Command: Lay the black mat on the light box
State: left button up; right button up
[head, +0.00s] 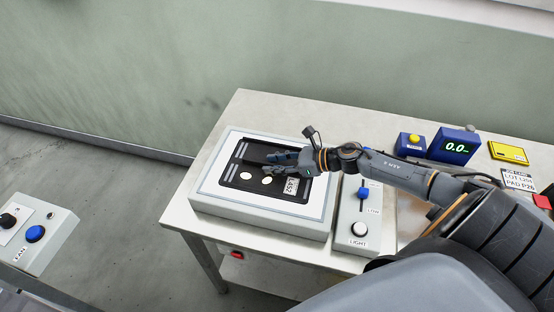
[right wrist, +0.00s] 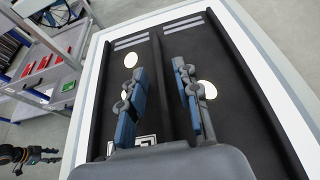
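The black mat (head: 257,179) lies flat over the bright top of the white light box (head: 262,219) in the head view. A bright margin shows around the mat (right wrist: 240,115) in the right wrist view. My right gripper (head: 289,162) is over the mat. Its two fingers (right wrist: 160,85) are apart, with nothing seen between them but the mat's surface behind; contact cannot be told. My left gripper is out of the head view; what looks like it (right wrist: 32,158) shows small at the lower left in the right wrist view.
A fan control box (head: 37,237) stands apart at left. The bench's back left corner is clear.

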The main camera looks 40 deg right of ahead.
jog(key=shift+r, duration=0.2)
jog(key=shift+s+d+f, duration=0.1)
jog(key=shift+s+d, duration=0.1)
jog(key=shift+s, duration=0.05)
jog(key=b+v, duration=0.2)
jog(key=v, duration=0.7)
jog(key=shift+s+d+r, duration=0.2)
jog(key=shift+s, duration=0.1)
jog(key=shift+v, duration=0.85)
jog(key=shift+r, duration=0.1)
